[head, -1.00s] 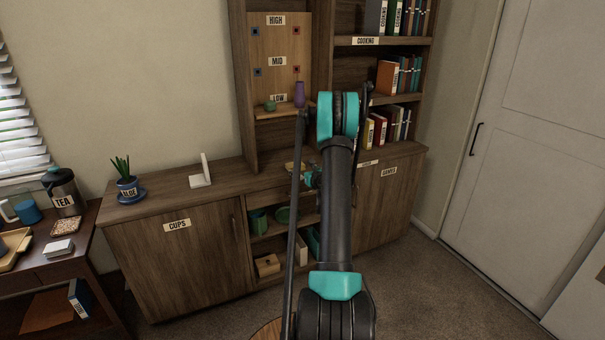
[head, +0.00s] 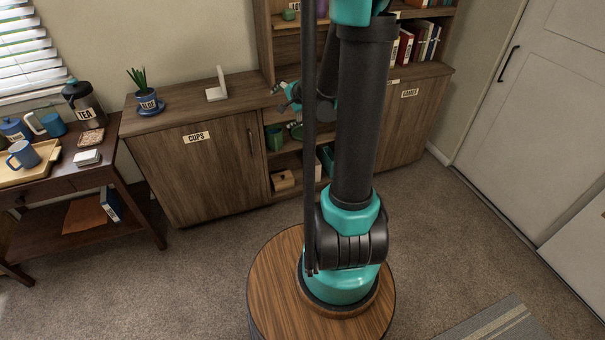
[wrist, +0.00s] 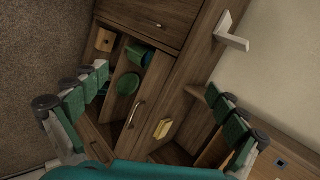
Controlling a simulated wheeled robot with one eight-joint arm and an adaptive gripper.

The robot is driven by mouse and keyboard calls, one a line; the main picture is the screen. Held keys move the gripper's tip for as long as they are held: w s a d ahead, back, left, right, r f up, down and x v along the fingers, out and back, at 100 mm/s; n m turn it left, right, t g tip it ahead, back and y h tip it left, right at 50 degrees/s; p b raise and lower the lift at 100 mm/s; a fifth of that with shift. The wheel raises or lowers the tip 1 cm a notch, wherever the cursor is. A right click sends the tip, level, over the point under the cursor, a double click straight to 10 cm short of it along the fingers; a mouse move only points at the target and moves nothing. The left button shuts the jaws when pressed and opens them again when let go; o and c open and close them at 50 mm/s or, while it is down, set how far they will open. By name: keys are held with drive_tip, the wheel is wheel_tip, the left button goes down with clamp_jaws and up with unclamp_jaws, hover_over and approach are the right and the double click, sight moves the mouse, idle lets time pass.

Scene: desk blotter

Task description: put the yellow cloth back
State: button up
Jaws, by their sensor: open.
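A small yellow folded item (wrist: 162,129), seemingly the yellow cloth, lies on the wooden cabinet top in the wrist view. In the head view I cannot make it out; my arm covers that area. My gripper (wrist: 156,82) is open and empty, its two green-padded fingers spread wide to either side of the wrist view. The yellow item shows between the fingers, beyond them and apart from them. In the head view my gripper (head: 291,92) is small and partly hidden by my arm, over the cabinet near the shelf unit.
A white bookend (head: 216,86) and a potted aloe (head: 147,102) stand on the cabinet (head: 190,170). Open shelves below hold green dishes (wrist: 128,83) and a wooden box (head: 284,180). A side table at left carries a tray (head: 40,165) and mugs.

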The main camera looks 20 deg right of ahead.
drive_tip(key=s+f+n+g+h, duration=0.1)
drive_tip(key=s+f+n+g, duration=0.1)
drive_tip(key=s+n, duration=0.5)
drive_tip(key=s+a+f+n+g+h, duration=0.1)
drive_tip(key=s+n, duration=0.5)
drive_tip(key=s, duration=1.4)
wheel_tip(320, 180, down, 2)
drive_tip(key=shift+a+f+n+g+h, duration=0.15)
drive_tip(key=shift+f+n+g+h, duration=0.2)
drive_tip(key=shift+g+h, duration=0.3)
